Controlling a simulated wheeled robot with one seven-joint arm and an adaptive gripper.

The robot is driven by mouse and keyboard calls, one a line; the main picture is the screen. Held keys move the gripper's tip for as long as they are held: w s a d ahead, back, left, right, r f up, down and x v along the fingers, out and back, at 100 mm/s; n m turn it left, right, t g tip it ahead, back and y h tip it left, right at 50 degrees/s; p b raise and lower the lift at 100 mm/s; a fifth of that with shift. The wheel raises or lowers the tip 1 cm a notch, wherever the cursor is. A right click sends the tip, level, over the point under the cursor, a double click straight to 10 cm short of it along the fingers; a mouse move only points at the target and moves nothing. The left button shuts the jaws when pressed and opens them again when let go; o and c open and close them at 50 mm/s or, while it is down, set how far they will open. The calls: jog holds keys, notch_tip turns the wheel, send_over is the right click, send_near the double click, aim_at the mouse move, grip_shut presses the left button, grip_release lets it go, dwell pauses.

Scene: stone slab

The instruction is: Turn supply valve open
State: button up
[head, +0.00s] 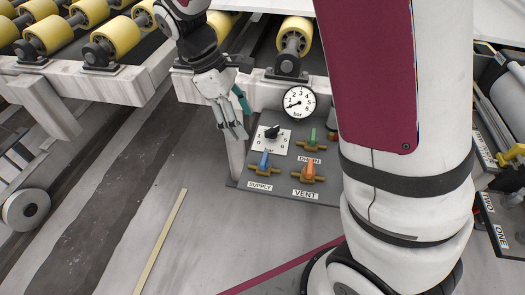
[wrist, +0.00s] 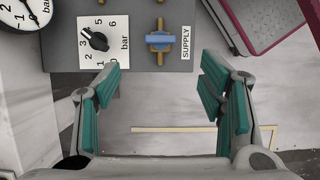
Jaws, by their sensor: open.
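The supply valve (head: 264,161) has a blue handle on a brass body, above a SUPPLY label on the grey panel (head: 240,182). Its handle lies across the brass body. In the wrist view the supply valve (wrist: 160,41) is at the top middle, its blue handle running left to right. My gripper (head: 236,132) is at the panel's upper left in the head view. In the wrist view my gripper (wrist: 160,74) is open and empty, its teal-padded fingers spread to either side below the valve. No finger visibly touches the handle.
The panel also carries an orange VENT valve (head: 308,173), a green valve (head: 313,138), a black regulator knob (head: 271,132) and a bar gauge (head: 299,102). A conveyor with yellow rollers (head: 118,36) stands behind. The floor (head: 215,210) left of the panel is mostly clear.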

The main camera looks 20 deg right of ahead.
aim_at(264, 158)
jog(key=b+x, duration=0.5)
jog(key=x, duration=0.7)
jog(key=shift+f, duration=0.4)
jog(key=c, duration=1.2)
